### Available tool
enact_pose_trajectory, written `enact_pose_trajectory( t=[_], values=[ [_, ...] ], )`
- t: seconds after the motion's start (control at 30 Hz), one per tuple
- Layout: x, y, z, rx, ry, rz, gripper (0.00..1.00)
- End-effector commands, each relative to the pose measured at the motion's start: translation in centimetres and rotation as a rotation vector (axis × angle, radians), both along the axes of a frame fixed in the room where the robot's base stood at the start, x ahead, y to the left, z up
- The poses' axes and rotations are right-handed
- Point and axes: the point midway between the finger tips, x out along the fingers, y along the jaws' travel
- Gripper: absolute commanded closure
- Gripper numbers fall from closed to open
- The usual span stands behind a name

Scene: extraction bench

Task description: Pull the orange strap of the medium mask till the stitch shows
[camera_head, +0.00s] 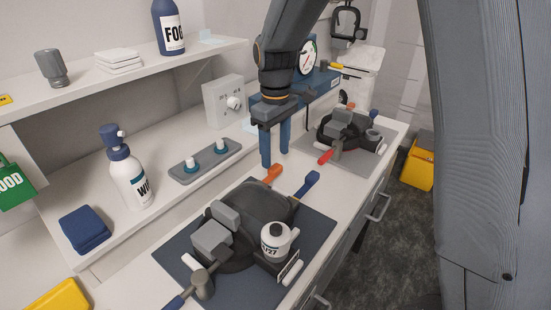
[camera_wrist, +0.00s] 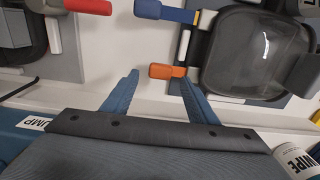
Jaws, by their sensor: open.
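A dark mask with a clear visor (camera_head: 262,200) lies on a dark blue mat (camera_head: 172,258); its visor also shows in the wrist view (camera_wrist: 240,50). Its orange strap end (camera_head: 272,174) sticks out at the far edge, beside a blue strap end (camera_head: 308,183). The wrist view shows the orange strap end (camera_wrist: 166,71) and blue strap end (camera_wrist: 165,12) too. My gripper (camera_head: 275,160) is open and empty, fingers pointing down near the orange end. In the wrist view my gripper (camera_wrist: 159,76) has the orange end just past its fingertips, nearer the right one. No stitch is visible.
A second mask (camera_head: 345,128) with a red strap end (camera_head: 326,157) lies on a grey mat (camera_head: 378,158) behind. A wipe bottle (camera_head: 130,170) and blue cloth (camera_head: 84,229) stand on the left shelf.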

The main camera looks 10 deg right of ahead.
Motion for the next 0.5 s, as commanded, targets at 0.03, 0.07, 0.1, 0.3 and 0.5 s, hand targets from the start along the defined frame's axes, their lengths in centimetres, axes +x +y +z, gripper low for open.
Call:
enact_pose_trajectory(
  t=[0.03,0.07,0.1,0.3,0.5],
  values=[
    [-0.1,0.0,-0.7,-0.001,0.004,0.001,0.47],
    [-0.1,0.1,-1.2,-0.001,0.004,0.001,0.47],
    [-0.1,0.1,-1.7,-0.001,0.004,0.001,0.47],
    [0.0,0.0,-3.6,0.000,0.000,-0.001,0.47],
    [0.0,-0.1,-4.0,0.000,0.000,-0.002,0.47]
  ],
)
